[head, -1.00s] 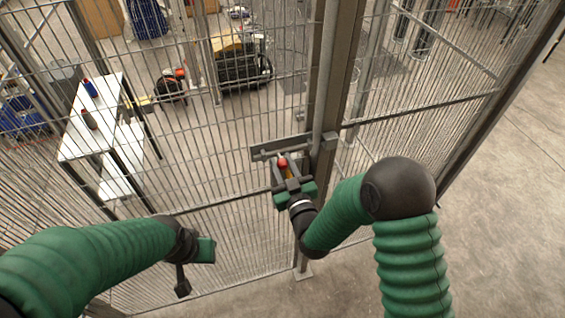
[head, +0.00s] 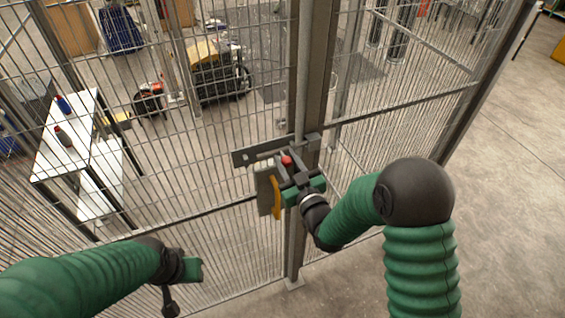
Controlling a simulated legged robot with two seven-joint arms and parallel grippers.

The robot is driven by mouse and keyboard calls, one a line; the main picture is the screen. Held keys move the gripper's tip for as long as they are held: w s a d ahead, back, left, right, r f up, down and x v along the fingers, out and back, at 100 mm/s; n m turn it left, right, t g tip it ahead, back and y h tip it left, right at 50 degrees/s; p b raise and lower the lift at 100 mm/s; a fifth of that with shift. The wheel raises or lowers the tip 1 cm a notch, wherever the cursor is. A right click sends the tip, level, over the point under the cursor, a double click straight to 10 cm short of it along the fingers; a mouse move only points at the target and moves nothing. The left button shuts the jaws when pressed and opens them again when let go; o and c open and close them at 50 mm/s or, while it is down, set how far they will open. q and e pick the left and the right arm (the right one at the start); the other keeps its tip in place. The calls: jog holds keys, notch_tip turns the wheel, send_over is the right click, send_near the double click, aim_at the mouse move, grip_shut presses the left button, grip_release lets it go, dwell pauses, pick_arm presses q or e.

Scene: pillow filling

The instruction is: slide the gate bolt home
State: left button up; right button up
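The gate bolt (head: 265,154) is a grey rod on a flat grey plate (head: 243,158), fixed to the mesh gate beside the post. Its red knob (head: 287,161) stands out from the rod near the plate's right part. My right gripper (head: 288,163) is at the knob, its dark fingers apart with the knob between them, closer to the left finger. Whether they touch it is hard to see. The rod's right end, by the post, is partly hidden by this gripper. My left gripper (head: 180,288) hangs low at left, away from the bolt; its finger opening is unclear.
A grey post (head: 311,80) rises beside the bolt. A beige box with a yellow part (head: 266,188) hangs below the plate, left of my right gripper. Behind the mesh are a white table (head: 55,150) and a yellow-black machine (head: 217,72). Bare floor lies at right.

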jog(key=o, duration=0.4)
jog(key=shift+d+r, duration=0.15)
jog(key=shift+d, duration=0.1)
jog(key=shift+s+d+f, duration=0.1)
jog(key=shift+s+f, duration=0.1)
jog(key=shift+f, duration=0.05)
jog(key=p+v, duration=1)
jog(key=v, duration=0.6)
jog(key=shift+s+d, duration=0.15)
jog(key=shift+s, duration=0.05)
